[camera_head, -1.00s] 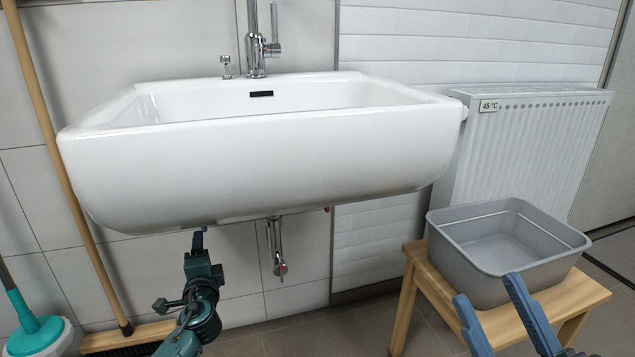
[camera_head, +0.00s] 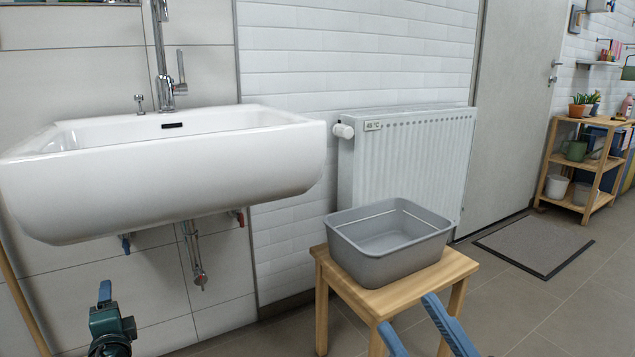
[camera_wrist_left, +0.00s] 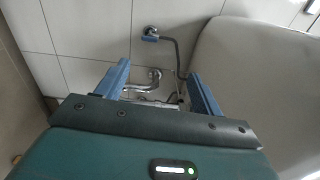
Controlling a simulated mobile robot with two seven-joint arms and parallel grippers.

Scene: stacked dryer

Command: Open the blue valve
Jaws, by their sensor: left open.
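The blue valve (camera_head: 125,243) shows below the sink's underside, at the wall left of the drain pipe. It also shows in the left wrist view (camera_wrist_left: 151,35), on a wall fitting with a grey hose. My left gripper (camera_head: 105,291) is below the valve in the head view and apart from it. In the left wrist view its two blue fingers (camera_wrist_left: 158,70) are spread and empty, with the valve beyond them. My right gripper (camera_head: 408,313) is at the bottom edge of the head view, fingers apart and empty, in front of the stool.
The white sink (camera_head: 170,170) overhangs the valve. The chrome drain pipe (camera_head: 194,260) hangs right of it, and a red valve (camera_head: 238,217) sits further right. A wooden stool (camera_head: 400,300) carries a grey basin (camera_head: 385,265). A radiator (camera_head: 410,160) stands behind.

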